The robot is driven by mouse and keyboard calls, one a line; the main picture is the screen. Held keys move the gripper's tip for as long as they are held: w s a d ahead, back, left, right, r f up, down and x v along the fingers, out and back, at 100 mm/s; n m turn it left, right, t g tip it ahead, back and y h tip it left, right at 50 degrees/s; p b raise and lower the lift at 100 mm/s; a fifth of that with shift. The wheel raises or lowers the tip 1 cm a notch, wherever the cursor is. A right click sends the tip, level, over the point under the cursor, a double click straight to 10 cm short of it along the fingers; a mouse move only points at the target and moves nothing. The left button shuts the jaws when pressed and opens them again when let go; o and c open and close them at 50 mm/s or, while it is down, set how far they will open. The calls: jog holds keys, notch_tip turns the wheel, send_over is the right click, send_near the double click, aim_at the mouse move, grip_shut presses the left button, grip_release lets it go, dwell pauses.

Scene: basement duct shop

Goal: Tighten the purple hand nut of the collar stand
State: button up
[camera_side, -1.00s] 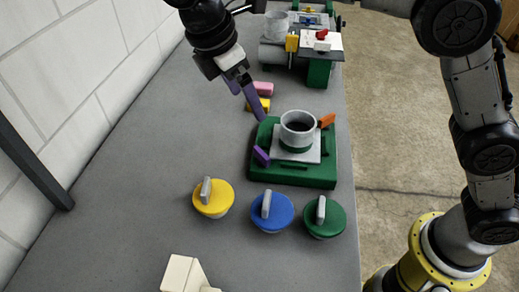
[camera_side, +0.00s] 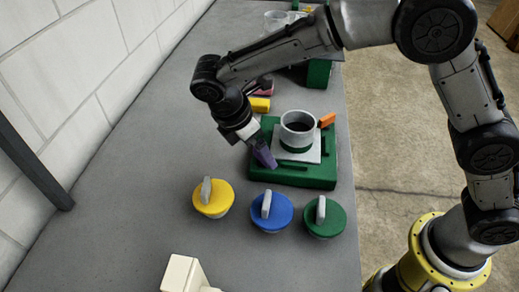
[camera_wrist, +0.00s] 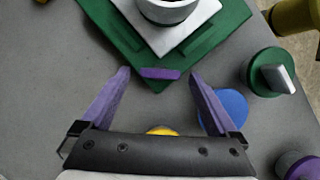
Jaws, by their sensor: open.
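The purple hand nut (camera_wrist: 160,73) is a short flat bar at the near corner of the green collar stand (camera_wrist: 212,45) in the wrist view. My gripper (camera_wrist: 160,76) is open, with one purple finger on each side of the nut and a visible gap to both. I cannot tell whether the fingers are level with it. In the side view my gripper (camera_side: 264,158) is at the left edge of the stand (camera_side: 305,179) and hides the nut. A grey collar (camera_side: 298,121) stands upright on the stand's pale plate, with an orange handle (camera_side: 327,120) behind right.
Yellow (camera_side: 213,202), blue (camera_side: 275,213) and green (camera_side: 323,221) knobbed caps stand in front of the stand. Yellow (camera_side: 260,104) and pink blocks lie behind my gripper. A cream block (camera_side: 183,274) is at the front. The table's left side is clear.

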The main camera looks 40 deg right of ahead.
jog(key=shift+d+f, duration=0.3)
jog(key=shift+f, duration=0.35)
jog(key=c, duration=1.4)
